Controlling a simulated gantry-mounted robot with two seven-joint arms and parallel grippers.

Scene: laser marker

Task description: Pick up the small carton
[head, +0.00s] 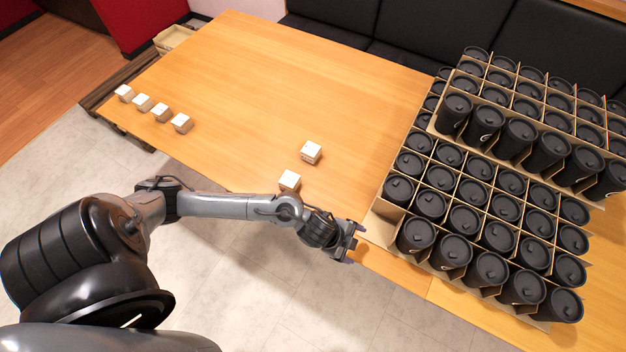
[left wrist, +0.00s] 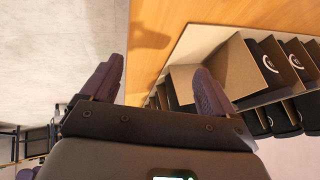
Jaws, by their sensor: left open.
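Several small white-topped cartons stand on the wooden table. In the head view one carton (head: 290,180) is by the table's front edge, just beyond my left forearm, and a second carton (head: 311,152) is a little farther back. A row of several more (head: 161,111) stands along the far left edge. My left gripper (head: 352,244) is at the front table edge, to the right of and nearer than the closest carton. It is open and empty; its spread fingers show in the left wrist view (left wrist: 160,75), where no carton is seen. My right gripper is in neither view.
Divided cardboard boxes (head: 376,208) of black lidded cups fill the table's right side, close to my left gripper; one box wall shows in the left wrist view (left wrist: 236,68). The table's middle (head: 270,90) is clear. A black bench (head: 460,30) stands behind.

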